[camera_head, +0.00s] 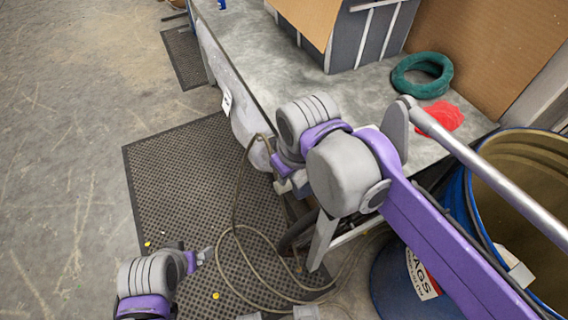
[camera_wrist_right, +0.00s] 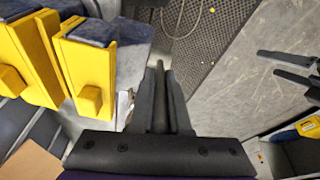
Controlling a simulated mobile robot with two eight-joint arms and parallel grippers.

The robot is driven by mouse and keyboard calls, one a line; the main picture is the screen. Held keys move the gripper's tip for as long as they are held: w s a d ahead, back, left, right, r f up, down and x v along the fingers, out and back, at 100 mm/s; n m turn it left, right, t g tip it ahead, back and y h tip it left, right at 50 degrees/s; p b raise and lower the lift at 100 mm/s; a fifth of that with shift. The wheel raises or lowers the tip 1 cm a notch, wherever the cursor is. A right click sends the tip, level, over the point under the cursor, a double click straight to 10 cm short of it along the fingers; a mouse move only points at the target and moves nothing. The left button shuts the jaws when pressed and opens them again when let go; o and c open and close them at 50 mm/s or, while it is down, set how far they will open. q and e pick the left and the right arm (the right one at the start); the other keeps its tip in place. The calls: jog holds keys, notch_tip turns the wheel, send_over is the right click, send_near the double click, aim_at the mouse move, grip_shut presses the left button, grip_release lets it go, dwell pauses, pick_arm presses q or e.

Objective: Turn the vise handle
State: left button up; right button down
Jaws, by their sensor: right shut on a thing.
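My right gripper (camera_wrist_right: 159,88) is shut on a dark, narrow bar, which looks like the vise handle (camera_wrist_right: 160,108), in the right wrist view. The bar stands between the two fingers, and its lower end is hidden by the gripper body. A yellow body with two thick blocks, apparently the vise (camera_wrist_right: 86,72), is left of the fingers. In the head view my right arm hides the vise and handle. My left gripper (camera_head: 204,256) is low over the floor mat, away from the bench; its finger gap is too small to judge.
The grey workbench (camera_head: 250,45) holds a green coil (camera_head: 422,75), a red cloth (camera_head: 440,117) and a dark box (camera_head: 355,40). Blue drums (camera_head: 460,215) stand at right. A cable (camera_head: 236,200) loops over the perforated mat (camera_head: 165,170). Open floor lies left.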

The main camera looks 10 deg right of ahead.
jog(key=shift+s+d+f+t+y+p, duration=0.2)
jog(key=shift+s+f+t+y+p, duration=0.15)
jog(key=shift+s+t, duration=0.45)
jog(key=shift+s+d+f+t+y+p, duration=0.25)
jog(key=shift+s+t+p, duration=0.15)
jog(key=shift+t, duration=0.7)
jog(key=shift+s, duration=0.1)
